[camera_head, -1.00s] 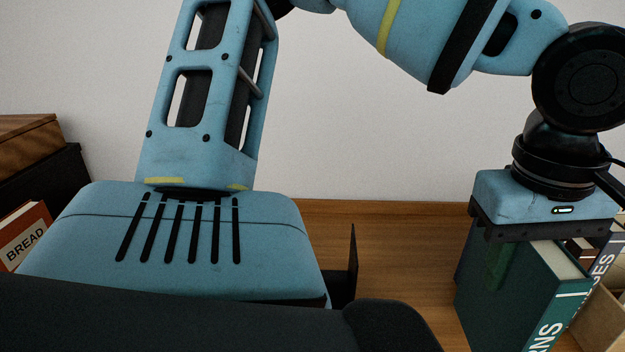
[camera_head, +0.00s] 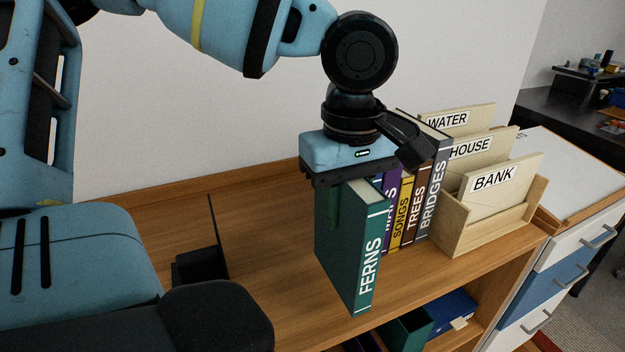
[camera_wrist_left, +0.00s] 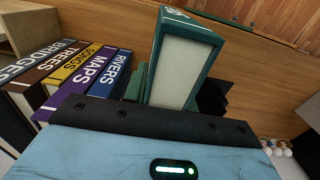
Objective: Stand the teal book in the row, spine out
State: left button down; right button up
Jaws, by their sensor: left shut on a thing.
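The teal book, marked FERNS (camera_head: 352,255), is upright in my left gripper (camera_head: 345,195), which is shut on its upper part from above. Its lettered spine faces the front. I cannot tell whether its bottom touches the shelf top. In the left wrist view the teal book (camera_wrist_left: 183,68) stands apart from the row, beyond the gripper body. The row holds BRIDGES (camera_head: 436,190), TREES (camera_head: 417,205), SONGS (camera_head: 401,215), MAPS (camera_head: 390,205) and RIVERS (camera_wrist_left: 109,76). In the head view the teal book partly covers the row's left end. My right gripper is not in view.
A wooden letter holder (camera_head: 480,232) with WATER, HOUSE and BANK cards stands right of the row. A black bookend (camera_head: 215,240) stands to the left, with bare wooden top (camera_head: 265,235) between it and the teal book. Books lie on the shelf below.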

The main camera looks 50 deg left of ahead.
pick_arm(q)
jog(key=w+a+f, duration=0.2)
jog(key=a, duration=0.3)
jog(key=w+a+f+p, duration=0.1)
jog(key=w+a+f, duration=0.1)
jog(key=a, duration=0.3)
jog(key=shift+w+a+f, duration=0.3)
jog(key=shift+w, duration=0.55)
jog(key=shift+f, duration=0.15)
jog(key=c, duration=1.5)
grip_release()
jog(key=shift+o, duration=0.5)
notch_tip(320, 180, up, 12)
jog(key=shift+p, duration=0.35)
